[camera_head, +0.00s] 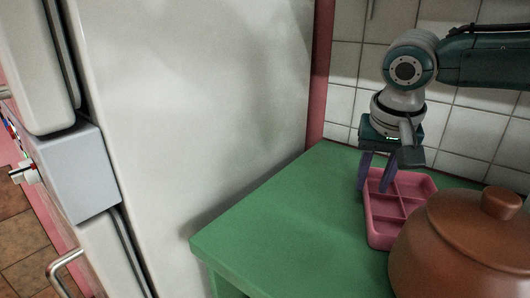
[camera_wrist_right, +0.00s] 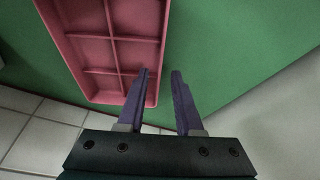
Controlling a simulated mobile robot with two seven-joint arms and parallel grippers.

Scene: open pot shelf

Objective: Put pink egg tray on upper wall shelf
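The pink egg tray (camera_head: 399,209) lies on the green counter, partly hidden by the brown pot. Its divided compartments look empty, and it also shows in the wrist view (camera_wrist_right: 112,52). My right gripper (camera_head: 374,187) points down at the tray's left edge. In the wrist view its purple fingers (camera_wrist_right: 161,73) are apart, one over the tray's inside and one beyond its outer wall, with the rim between them. I cannot tell whether either finger touches the wall. My left gripper and the upper wall shelf are not in view.
A brown lidded pot (camera_head: 459,251) stands close in front of the tray at the right. The green counter (camera_head: 290,225) is clear left of the tray. A tall white fridge (camera_head: 200,110) stands left of the counter, and a white tiled wall (camera_head: 345,75) is behind.

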